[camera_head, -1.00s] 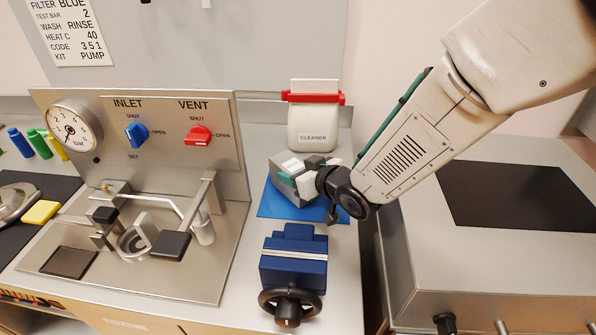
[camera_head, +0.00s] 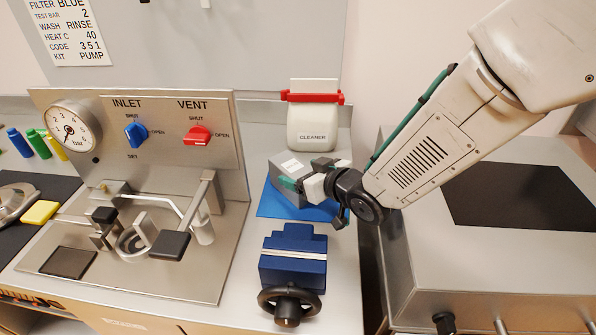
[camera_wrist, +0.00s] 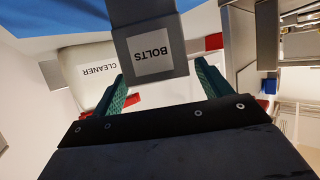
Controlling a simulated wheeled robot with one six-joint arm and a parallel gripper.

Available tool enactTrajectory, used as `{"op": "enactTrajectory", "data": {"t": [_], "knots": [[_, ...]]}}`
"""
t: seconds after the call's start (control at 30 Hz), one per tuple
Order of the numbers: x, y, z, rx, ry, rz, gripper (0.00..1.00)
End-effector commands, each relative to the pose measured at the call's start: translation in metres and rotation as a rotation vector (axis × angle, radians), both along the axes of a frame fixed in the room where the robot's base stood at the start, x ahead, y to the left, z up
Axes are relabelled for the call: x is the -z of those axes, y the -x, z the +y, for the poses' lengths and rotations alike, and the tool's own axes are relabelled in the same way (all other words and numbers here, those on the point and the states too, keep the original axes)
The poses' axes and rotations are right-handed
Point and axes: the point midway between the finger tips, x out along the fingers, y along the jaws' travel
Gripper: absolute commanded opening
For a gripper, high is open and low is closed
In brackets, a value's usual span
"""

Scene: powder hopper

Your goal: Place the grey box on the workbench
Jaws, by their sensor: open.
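The grey box (camera_head: 284,170) rests on the blue mat (camera_head: 268,207) on the workbench (camera_head: 345,245). Its white label reads BOLTS in the wrist view (camera_wrist: 151,52). My gripper (camera_head: 305,180) is at the right side of the box, partly covering it. In the wrist view my gripper (camera_wrist: 160,82) has its two green fingers spread apart, with the end of the box just beyond and between the tips. No grip on the box shows.
A white CLEANER container (camera_head: 313,125) with a red clip stands behind the box. A blue vise (camera_head: 293,258) with a black handwheel is in front of the mat. The metal valve panel (camera_head: 165,160) and its fixture are at left.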

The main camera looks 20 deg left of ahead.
Motion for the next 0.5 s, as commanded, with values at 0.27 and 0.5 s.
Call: {"op": "enactTrajectory", "data": {"t": [0.27, 0.5], "knots": [[-0.025, 0.029, -0.048, 0.001, -0.001, -0.002, 0.77], [-0.035, 0.043, -0.070, 0.001, 0.000, -0.002, 0.77]]}}
